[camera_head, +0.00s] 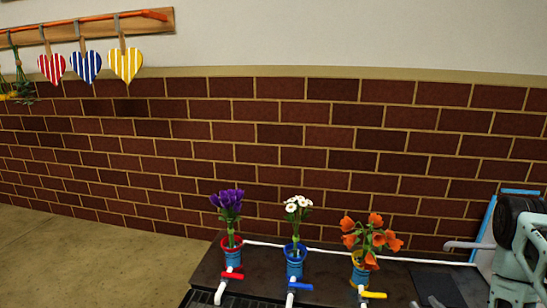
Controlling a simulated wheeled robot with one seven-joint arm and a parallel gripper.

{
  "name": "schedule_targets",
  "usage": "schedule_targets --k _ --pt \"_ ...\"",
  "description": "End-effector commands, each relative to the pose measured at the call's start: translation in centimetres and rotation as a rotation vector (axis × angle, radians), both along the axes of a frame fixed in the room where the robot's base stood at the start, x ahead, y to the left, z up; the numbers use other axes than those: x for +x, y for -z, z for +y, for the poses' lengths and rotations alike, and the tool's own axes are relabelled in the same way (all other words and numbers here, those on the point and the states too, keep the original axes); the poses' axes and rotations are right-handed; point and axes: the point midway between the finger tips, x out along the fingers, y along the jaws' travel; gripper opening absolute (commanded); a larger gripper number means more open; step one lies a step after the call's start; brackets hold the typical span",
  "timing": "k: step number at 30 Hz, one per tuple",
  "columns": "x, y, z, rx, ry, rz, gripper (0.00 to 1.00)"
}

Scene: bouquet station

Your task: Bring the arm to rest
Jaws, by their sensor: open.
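The bouquet station shows as a dark bench (212,268) along the bottom of the picture. Three small bunches stand upright in a row on it. Purple flowers (228,201) are in a red-rimmed blue pot (232,253). White flowers (297,206) are in a blue pot (294,266). Orange flowers (370,238) are in a yellow-rimmed blue pot (360,272).
Red (232,275), blue (300,286) and yellow (373,295) tap handles stand before the pots. Striped hearts (86,66) hang from a wall rack (150,22). The floor (80,255) at left is clear.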

Motion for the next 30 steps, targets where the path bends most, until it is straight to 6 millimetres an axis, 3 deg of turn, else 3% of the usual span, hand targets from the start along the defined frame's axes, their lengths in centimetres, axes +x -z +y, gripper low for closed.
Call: schedule_targets --k 8,17,23,26,30 --pt "1.8 -0.9 1.1 -0.023 -0.032 0.045 0.46" --pt "5.1 -2.6 3.7 -0.068 -0.096 0.151 0.46" --pt "7.8 -5.0 7.0 -0.117 -0.157 0.270 0.46" --pt "9.0 -6.9 9.6 -0.150 -0.195 0.354 0.46" --pt "9.7 -10.7 14.7 -0.203 -0.257 0.512 0.46"
